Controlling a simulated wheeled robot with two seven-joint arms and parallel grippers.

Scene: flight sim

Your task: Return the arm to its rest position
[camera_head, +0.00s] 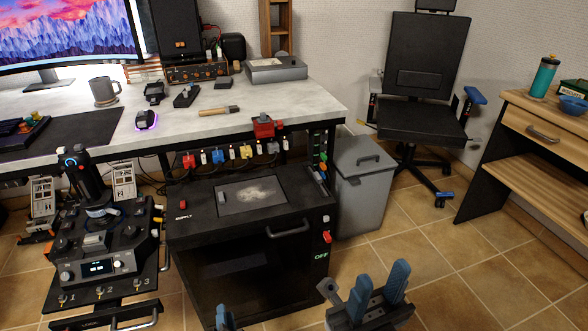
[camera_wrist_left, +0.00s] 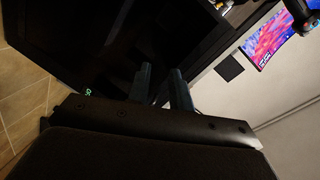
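My left gripper (camera_head: 226,318) shows only as a blue fingertip at the bottom edge of the head view, in front of the black cabinet. In the left wrist view, its two fingers (camera_wrist_left: 161,86) stand apart with nothing between them. My right gripper (camera_head: 378,290) is at the bottom right of centre in the head view, over the tiled floor. Its two blue fingers point up with a gap between them and hold nothing. Most of both arms is out of view.
A control stand (camera_head: 100,270) with a joystick is at left. A grey bin (camera_head: 362,190), an office chair (camera_head: 425,120) and a wooden table (camera_head: 530,110) stand at right. The floor at lower right is clear.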

